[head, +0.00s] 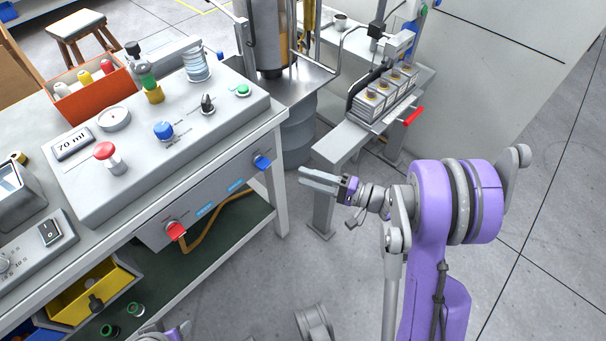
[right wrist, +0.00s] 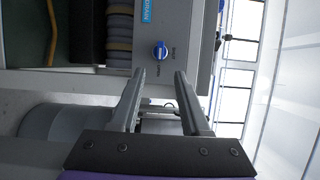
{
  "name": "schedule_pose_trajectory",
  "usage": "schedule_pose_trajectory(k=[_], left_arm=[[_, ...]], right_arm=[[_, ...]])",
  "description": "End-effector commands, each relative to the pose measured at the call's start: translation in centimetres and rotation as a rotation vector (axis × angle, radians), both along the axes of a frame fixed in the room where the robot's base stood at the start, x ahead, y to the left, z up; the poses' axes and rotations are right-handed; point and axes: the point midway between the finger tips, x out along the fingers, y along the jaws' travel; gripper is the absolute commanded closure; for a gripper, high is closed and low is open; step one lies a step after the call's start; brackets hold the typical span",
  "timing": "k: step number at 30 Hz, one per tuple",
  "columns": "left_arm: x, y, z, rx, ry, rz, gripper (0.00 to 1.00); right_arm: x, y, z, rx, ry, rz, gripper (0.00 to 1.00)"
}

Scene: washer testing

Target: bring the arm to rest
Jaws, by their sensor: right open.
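My right arm, purple and grey, rises from the lower right in the head view. Its gripper (head: 318,180) points left, in front of the bench's right end and beside the narrow grey stand. In the right wrist view the two grey fingers of the right gripper (right wrist: 158,80) are apart, with nothing between them. A blue knob (right wrist: 160,50) on the bench front shows beyond the fingertips. A small part of my left arm shows at the bottom edge of the head view; its gripper cannot be made out.
The test bench (head: 160,130) holds a red button (head: 105,151), knobs and a 70 ml display (head: 73,143). Its front has a blue knob (head: 262,162) and a red one (head: 176,230). A stand (head: 345,140) with a red handle (head: 413,116) is behind my gripper. Floor right is clear.

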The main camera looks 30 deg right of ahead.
Motion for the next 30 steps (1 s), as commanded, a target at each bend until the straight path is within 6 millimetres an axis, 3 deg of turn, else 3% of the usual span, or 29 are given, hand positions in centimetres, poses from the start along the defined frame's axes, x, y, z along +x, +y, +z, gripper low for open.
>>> schedule_pose_trajectory(k=[13,16,19,24,30], left_arm=[[0.0,0.0,0.0,0.000,0.000,0.000,0.50],[0.0,0.0,0.0,0.000,0.000,0.000,0.50],[0.0,0.0,0.0,0.000,0.000,0.000,0.50],[0.0,0.0,0.0,0.000,0.000,0.000,0.50],[0.0,0.0,0.0,0.000,0.000,0.000,0.50]], right_arm=[[0.0,0.2,0.0,-0.003,0.004,0.002,0.54],[-0.1,1.3,-0.1,-0.041,0.036,0.022,0.54],[-0.7,3.8,-0.6,-0.137,0.112,0.062,0.54],[-3.8,8.3,-2.1,-0.406,0.270,0.158,0.54],[-9.6,10.3,-3.4,-0.771,0.388,0.253,0.54]])
